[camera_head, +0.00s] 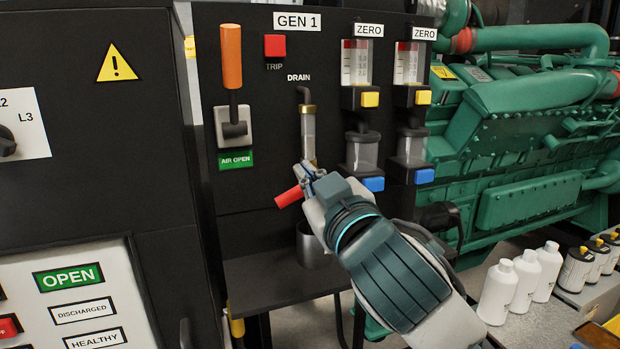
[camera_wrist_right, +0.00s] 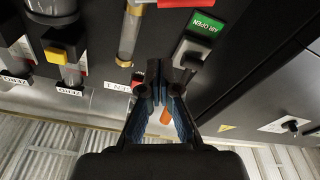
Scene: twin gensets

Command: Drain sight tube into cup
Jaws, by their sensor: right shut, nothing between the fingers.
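The clear sight tube (camera_head: 308,136) hangs under the DRAIN label with a brass collar at its top; it also shows in the wrist view (camera_wrist_right: 129,35). A red valve handle (camera_head: 289,196) sticks out to the left below the tube, tilted slightly down; part of it shows at the wrist view's top edge (camera_wrist_right: 182,3). A metal cup (camera_head: 312,246) stands on the dark shelf below, partly hidden by my right arm. My right gripper (camera_head: 307,176) is shut and empty in front of the tube's lower end, beside the handle; I cannot tell whether they touch. My left gripper is out of view.
An orange-handled lever (camera_head: 231,60) and red TRIP button (camera_head: 275,46) are on the panel at left. Two gauges with yellow (camera_head: 370,99) and blue (camera_head: 373,184) blocks stand right of the tube. White bottles (camera_head: 498,292) stand at lower right. The shelf (camera_head: 262,278) left of the cup is clear.

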